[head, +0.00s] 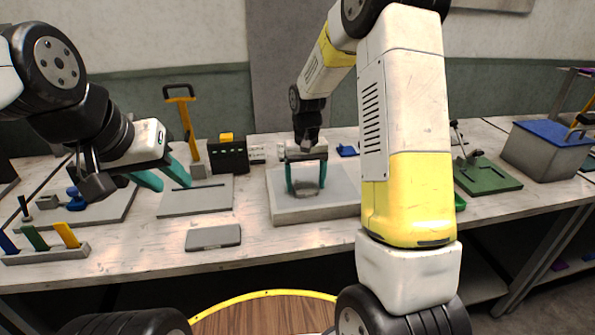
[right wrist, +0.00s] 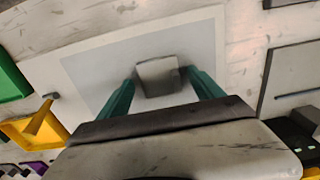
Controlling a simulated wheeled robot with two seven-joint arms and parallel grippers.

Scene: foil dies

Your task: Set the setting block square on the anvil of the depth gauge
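My right gripper (head: 306,190) points down over a pale grey slab (head: 285,212) in the middle of the bench. Its teal fingers are at both sides of a small grey block, which I take as the setting block (head: 306,186). My left gripper (head: 164,182) is open and empty over the left of the bench. I cannot tell surely which fixture is the depth gauge; a green base (head: 488,175) with a lever stands at the right.
A flat grey plate (head: 213,238) lies at the front edge. A rack with coloured pieces (head: 48,254) is at the front left. A yellow-handled tool (head: 186,125) and a black box (head: 228,157) stand behind. A grey bin with a blue lid (head: 550,133) is at the far right.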

